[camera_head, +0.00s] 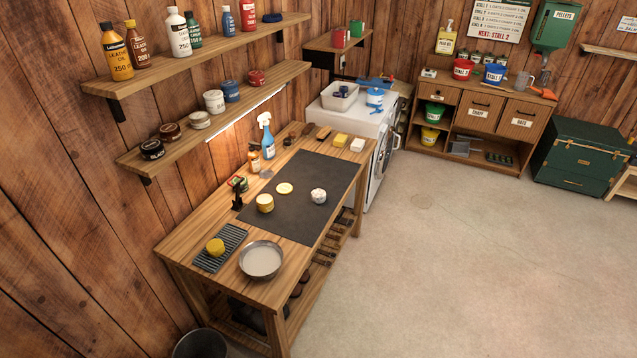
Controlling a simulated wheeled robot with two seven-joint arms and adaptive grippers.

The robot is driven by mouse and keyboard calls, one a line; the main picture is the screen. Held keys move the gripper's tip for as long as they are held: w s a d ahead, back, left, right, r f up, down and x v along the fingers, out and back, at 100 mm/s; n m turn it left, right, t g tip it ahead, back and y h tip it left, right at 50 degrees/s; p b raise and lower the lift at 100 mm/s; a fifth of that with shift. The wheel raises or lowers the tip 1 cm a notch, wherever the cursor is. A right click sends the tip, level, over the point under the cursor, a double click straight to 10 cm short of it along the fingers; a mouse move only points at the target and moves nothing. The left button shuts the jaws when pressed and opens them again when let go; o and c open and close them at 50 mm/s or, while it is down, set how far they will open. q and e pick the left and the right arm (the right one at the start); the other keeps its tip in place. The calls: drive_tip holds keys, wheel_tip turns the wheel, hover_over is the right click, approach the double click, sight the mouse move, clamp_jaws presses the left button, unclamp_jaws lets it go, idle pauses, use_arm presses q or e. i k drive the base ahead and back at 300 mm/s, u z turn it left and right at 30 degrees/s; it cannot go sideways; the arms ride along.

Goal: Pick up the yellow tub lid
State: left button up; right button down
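A flat pale yellow disc, which looks like the yellow tub lid (285,188), lies on the dark mat (300,220) on the wooden workbench. A small round container with whitish contents (318,196) is on the mat to the right of the lid. Neither of my grippers is in view.
A blue spray bottle (267,141) and an upright black item (238,195) stand along the wall side. Floor right of the bench is clear.

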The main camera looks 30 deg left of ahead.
sight(283, 188)
drive_tip(key=z, duration=0.25)
drive_tip(key=i, duration=1.1)
drive_tip(key=u, duration=0.55)
drive_tip(key=i, duration=0.8)
drive_tip(key=u, duration=0.85)
